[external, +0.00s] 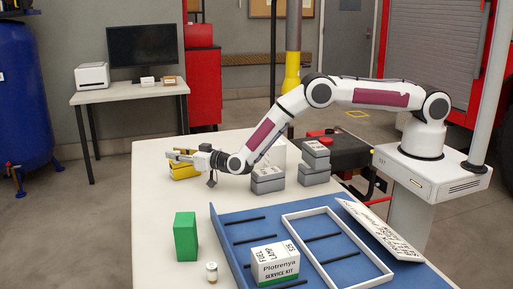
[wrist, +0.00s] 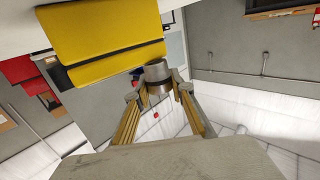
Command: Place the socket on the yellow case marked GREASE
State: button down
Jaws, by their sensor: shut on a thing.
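The socket (wrist: 157,72) is a short grey metal cylinder, held between the fingertips of my gripper (wrist: 158,90) in the wrist view. My gripper is shut on it. The yellow case (wrist: 105,48) is right beside the socket in that view; I cannot tell whether they touch. In the external view my gripper (external: 176,156) is level at the table's far left, just above the yellow case (external: 184,171). The socket is too small to make out there, and no GREASE marking is readable.
Grey cases (external: 268,180) stand right of my gripper, with another grey stack (external: 314,165) beyond. A green box (external: 186,236), a small jar (external: 211,272) and a blue tray (external: 235,232) with a white service kit box (external: 274,265) are nearer. The table's left edge is close.

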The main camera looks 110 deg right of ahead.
jog(key=c, duration=1.7)
grip_release()
jog(key=shift+s+a, duration=0.15)
jog(key=shift+r+v, duration=0.15)
jog(key=shift+v, duration=1.7)
jog(key=shift+r+v, duration=0.15)
jog(key=shift+v, duration=1.75)
jog(key=shift+a, duration=0.15)
